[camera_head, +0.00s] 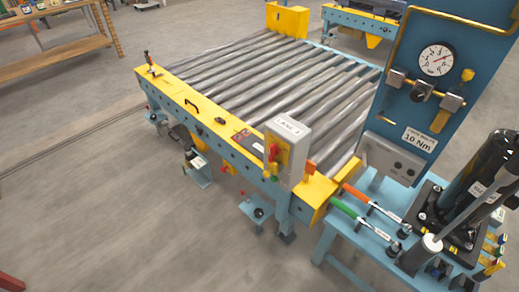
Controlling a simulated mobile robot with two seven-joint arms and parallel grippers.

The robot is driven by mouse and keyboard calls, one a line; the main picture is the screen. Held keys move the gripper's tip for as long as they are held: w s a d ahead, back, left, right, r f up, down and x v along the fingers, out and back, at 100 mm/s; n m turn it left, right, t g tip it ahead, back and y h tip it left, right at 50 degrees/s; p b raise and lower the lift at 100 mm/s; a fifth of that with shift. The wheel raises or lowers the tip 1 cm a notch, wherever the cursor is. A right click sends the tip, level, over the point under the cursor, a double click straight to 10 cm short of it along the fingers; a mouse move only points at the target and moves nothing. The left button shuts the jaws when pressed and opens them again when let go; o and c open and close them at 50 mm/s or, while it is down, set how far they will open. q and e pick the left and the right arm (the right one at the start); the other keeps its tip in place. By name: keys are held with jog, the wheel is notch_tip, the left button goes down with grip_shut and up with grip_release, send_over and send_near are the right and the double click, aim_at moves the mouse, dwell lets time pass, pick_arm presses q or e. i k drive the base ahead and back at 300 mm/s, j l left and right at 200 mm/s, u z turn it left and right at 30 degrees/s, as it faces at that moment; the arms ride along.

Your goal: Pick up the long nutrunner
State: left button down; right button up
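I cannot tell for certain which tool is the long nutrunner. Two slim tools lie side by side on the light-blue bench at the lower right: a green-handled tool (346,209) and an orange-handled tool (357,193). Both have metal shafts, small labels too small to read, and dark heads toward the right. Right of them a large black cylindrical tool (492,160) leans in a black holder, with a grey rod-like tool (462,215) in front of it. Neither of my grippers shows in this view.
The roller conveyor (290,75) with its yellow front rail fills the middle. A grey control box (287,148) stands at its near corner. A blue panel (440,90) with a gauge and a 10 Nm sign rises behind the bench (345,247). The floor at lower left is clear.

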aim_at(508, 173)
jog(key=z, duration=1.75)
jog(key=l+u, duration=0.1)
jog(key=u, duration=0.45)
jog(key=l+u, duration=0.3)
jog(key=l, duration=0.15)
jog(key=l+u, duration=0.3)
jog(key=l, duration=0.15)
jog(key=l+u, duration=0.1)
jog(key=l, duration=0.35)
jog(key=k+l+u, duration=0.1)
jog(key=l, duration=0.4)
jog(key=l+u, duration=0.1)
jog(key=l, duration=0.35)
jog(key=k+l+u, duration=0.1)
jog(key=l, duration=0.35)
jog(key=k, duration=0.05)
